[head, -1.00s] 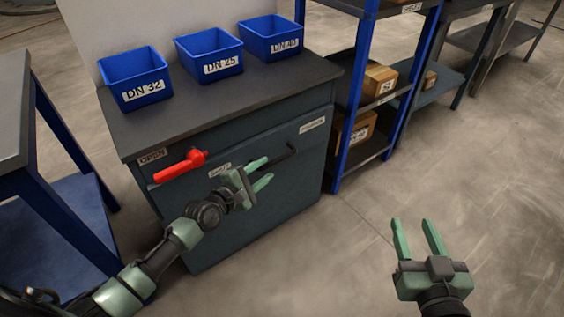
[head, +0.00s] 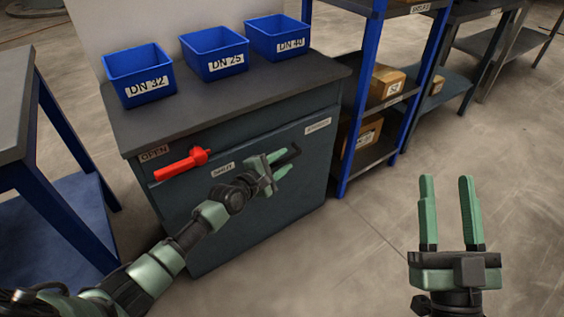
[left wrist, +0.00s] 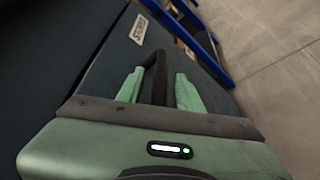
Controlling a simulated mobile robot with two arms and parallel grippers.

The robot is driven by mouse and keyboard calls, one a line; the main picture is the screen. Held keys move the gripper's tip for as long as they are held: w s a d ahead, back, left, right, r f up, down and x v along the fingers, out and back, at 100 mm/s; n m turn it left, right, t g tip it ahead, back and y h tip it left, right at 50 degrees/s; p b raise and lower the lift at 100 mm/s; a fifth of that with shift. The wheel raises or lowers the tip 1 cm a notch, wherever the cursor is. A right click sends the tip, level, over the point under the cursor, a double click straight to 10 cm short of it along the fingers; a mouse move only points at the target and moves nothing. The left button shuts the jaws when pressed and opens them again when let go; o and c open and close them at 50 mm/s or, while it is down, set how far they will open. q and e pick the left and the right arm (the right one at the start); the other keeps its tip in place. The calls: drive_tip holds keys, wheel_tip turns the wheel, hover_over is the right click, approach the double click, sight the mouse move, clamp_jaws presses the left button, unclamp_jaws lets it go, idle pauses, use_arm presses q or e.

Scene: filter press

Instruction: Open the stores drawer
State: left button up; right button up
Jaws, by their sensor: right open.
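The stores drawer (head: 235,205) is a dark blue-grey front in the cabinet under the worktop, and it looks shut. Its black bar handle (head: 293,153) is partly hidden behind my left gripper (head: 285,163). In the left wrist view the handle (left wrist: 157,78) stands between the two green fingers of my left gripper (left wrist: 160,90). The left gripper is open around the handle. A label reading like "STORES" (left wrist: 139,28) is on the front. My right gripper (head: 446,180) is open and empty over the floor.
A red lever (head: 182,164) sticks out on the cabinet's left, below an "OPEN" label (head: 154,153). Three blue bins (head: 140,85) stand on the worktop (head: 205,105). A blue-framed shelf (head: 352,120) with boxes adjoins at right. The floor in front is clear.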

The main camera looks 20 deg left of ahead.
use_arm(q)
clamp_jaws()
idle(1.4)
